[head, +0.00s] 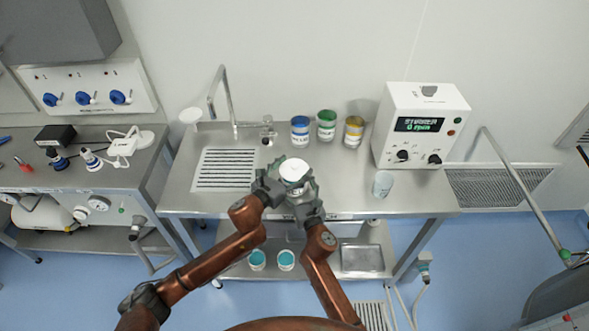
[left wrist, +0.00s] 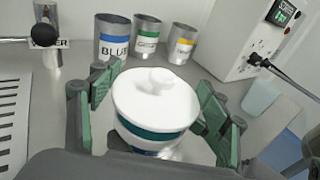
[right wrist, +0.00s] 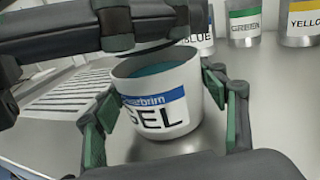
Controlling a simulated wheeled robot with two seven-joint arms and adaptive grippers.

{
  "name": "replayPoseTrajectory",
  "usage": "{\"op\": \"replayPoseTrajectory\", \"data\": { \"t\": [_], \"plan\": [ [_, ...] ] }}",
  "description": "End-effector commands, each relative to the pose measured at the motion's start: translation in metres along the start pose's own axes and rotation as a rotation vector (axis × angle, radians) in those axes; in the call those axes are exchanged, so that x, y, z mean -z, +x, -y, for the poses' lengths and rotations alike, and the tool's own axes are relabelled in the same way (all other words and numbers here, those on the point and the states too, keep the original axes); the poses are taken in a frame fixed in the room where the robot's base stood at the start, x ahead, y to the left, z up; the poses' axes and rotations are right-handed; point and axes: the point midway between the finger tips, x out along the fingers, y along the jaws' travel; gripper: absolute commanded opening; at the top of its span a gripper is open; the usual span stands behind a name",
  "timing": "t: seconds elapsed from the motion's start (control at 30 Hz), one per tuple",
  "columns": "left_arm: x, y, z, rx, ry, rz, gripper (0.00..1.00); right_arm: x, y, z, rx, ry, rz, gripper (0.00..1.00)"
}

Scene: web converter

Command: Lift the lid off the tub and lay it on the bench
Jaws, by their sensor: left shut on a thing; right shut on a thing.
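My left gripper (head: 284,181) is shut on the lid, fingers at opposite sides. My right gripper (head: 302,197) is shut on the tub's body, fingers on both sides. The lid hides most of the tub in the head view.
Blue (head: 300,130), green (head: 327,125) and yellow (head: 354,131) cans stand behind the tub on the steel bench (head: 235,206). A control box (head: 420,128) and a pale cup (head: 382,185) are to the right. A slotted drain (head: 226,169) lies left.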

Motion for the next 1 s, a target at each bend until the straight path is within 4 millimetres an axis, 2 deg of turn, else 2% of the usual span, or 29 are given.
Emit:
{"op": "replayPoseTrajectory", "data": {
  "t": [0.37, 0.7, 0.93, 0.97, 1.0],
  "plan": [
    [-0.004, -0.001, 0.000, 0.000, 0.001, 0.001, 0.41, -0.002, 0.000, 0.000, -0.001, 0.000, 0.003, 0.23],
    [-0.039, -0.006, 0.000, 0.000, 0.003, 0.002, 0.41, -0.002, 0.000, 0.000, -0.001, 0.000, 0.003, 0.23],
    [-0.040, -0.006, 0.000, 0.000, 0.000, 0.000, 0.41, -0.002, 0.000, -0.001, -0.001, 0.000, 0.003, 0.23],
    [-0.040, -0.006, 0.000, 0.000, 0.000, 0.000, 0.41, -0.002, 0.000, -0.001, -0.001, 0.000, 0.003, 0.68],
    [-0.040, -0.006, 0.000, 0.000, 0.000, 0.000, 0.41, -0.002, 0.000, -0.001, -0.001, 0.000, 0.003, 0.71]
  ]
}}
